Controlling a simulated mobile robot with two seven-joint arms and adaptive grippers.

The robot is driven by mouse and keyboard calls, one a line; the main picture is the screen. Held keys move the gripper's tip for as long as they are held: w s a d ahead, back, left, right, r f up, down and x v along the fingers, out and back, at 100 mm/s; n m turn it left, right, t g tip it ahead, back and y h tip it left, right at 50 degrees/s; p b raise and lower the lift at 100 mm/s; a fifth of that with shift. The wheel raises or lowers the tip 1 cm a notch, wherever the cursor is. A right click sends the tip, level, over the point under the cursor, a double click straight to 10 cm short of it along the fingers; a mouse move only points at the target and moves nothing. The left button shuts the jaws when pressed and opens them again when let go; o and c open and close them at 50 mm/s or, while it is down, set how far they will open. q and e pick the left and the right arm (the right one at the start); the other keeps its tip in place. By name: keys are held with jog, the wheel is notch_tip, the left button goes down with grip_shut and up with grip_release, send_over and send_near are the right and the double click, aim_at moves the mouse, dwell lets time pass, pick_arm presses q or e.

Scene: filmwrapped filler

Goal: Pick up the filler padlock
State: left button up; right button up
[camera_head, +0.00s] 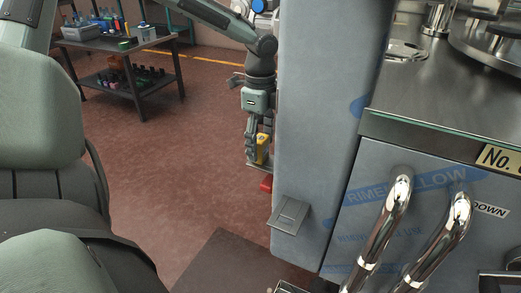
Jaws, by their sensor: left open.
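My left gripper (257,154) hangs fingers-down beside the filler's grey film-wrapped side panel (318,120). Its fingers are open around or beside a small yellow block (263,148), partly hidden by them. A small red piece (267,184) shows just below, by the panel's edge. Either could be the padlock; they are too small to tell which. I cannot tell whether the fingers touch the yellow block. My right gripper is not in view.
The filler's cabinet with chrome handles (385,232) and steel top (440,95) fills the right. A small latch plate (289,214) sticks out low on the panel. A dark workbench (115,43) stands at the back left. The red floor (190,150) between is clear.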

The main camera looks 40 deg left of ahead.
pick_arm(q)
jog(key=shift+c, duration=0.6)
jog(key=c, duration=1.2)
jog(key=shift+r, duration=0.1)
